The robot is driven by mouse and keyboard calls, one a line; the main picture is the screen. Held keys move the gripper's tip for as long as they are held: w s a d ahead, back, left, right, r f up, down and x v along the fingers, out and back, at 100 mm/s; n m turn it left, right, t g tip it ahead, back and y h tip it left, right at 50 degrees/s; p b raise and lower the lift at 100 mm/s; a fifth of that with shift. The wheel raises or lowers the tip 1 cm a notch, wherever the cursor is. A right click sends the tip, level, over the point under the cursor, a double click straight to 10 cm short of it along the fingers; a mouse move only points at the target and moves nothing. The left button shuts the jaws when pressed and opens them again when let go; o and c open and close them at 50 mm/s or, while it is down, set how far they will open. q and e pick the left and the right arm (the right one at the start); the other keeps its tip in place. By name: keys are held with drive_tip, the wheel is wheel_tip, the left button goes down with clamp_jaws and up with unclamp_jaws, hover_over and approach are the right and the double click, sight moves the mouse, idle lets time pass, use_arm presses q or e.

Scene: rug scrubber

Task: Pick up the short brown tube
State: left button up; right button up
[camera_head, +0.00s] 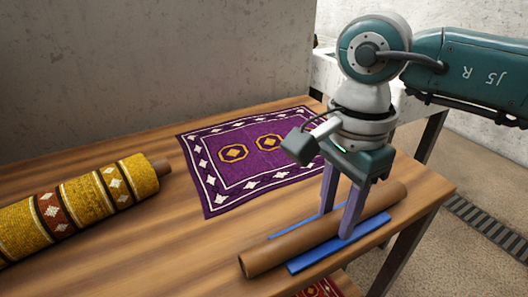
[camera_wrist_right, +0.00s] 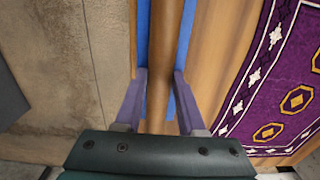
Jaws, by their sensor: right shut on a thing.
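The short brown tube (camera_head: 281,252) lies near the right end of the wooden table, on or just above blue strips (camera_head: 350,244). My right gripper (camera_head: 340,223) comes down from above, with one finger on each side of the tube. In the right wrist view the tube (camera_wrist_right: 163,65) runs between the two purple fingers of the gripper (camera_wrist_right: 160,88), which are shut on it. I cannot tell whether the tube is clear of the strips. My left gripper is not in view.
A purple patterned rug (camera_head: 220,185) lies flat behind the tube. A yellow rolled rug (camera_head: 75,207) on a brown core lies at the left. The wooden table (camera_head: 185,240) is bare between them. A concrete wall (camera_head: 120,65) stands behind.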

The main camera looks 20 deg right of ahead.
clamp_jaws()
drive_tip(key=shift+r, duration=0.1)
